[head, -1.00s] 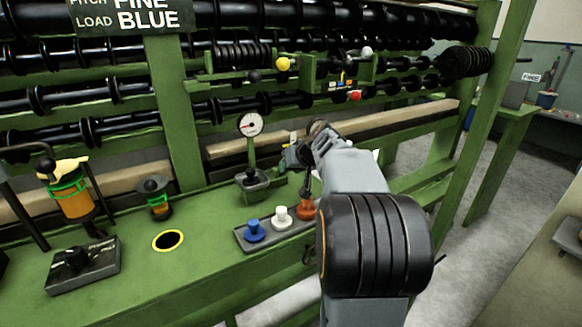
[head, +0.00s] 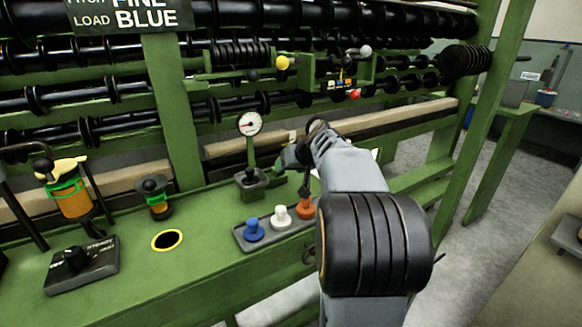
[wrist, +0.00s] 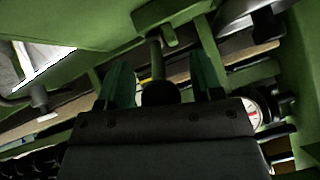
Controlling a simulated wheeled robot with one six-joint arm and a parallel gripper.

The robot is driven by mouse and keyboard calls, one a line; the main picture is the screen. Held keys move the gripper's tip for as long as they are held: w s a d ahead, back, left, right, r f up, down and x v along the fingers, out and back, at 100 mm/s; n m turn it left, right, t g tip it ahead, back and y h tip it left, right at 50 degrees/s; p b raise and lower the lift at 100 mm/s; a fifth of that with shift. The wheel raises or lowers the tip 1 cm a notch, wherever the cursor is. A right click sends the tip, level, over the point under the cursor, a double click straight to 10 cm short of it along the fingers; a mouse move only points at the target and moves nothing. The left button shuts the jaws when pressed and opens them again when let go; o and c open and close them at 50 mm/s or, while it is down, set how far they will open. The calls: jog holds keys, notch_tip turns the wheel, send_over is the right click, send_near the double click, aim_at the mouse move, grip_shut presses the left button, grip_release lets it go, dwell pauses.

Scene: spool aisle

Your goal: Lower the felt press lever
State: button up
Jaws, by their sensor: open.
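My gripper (head: 284,166) reaches in over the bench, beside the dial gauge, with its far end partly hidden by my arm. In the wrist view its two green fingers (wrist: 164,88) are apart. A round black knob (wrist: 160,93) on a green stem (wrist: 154,58) shows between them, its lower part hidden by my gripper's body. The stem runs to a green block (wrist: 168,22). This looks like a lever, but I cannot tell for certain that it is the felt press lever, nor whether the fingers touch the knob.
The dial gauge (head: 249,124) stands just left of my gripper. A grey tray (head: 241,239) with blue, white and orange knobs lies in front. An orange spool (head: 70,203) and a black control box (head: 82,264) are at left. Racks of black rollers (head: 90,132) run behind.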

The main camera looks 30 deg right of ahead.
jog(key=p+v, duration=0.2)
jog(key=v, duration=1.1)
jog(key=shift+s+r+p, duration=0.25)
jog(key=shift+s+p, duration=0.05)
jog(key=shift+p, duration=0.1)
jog(key=shift+d, duration=0.1)
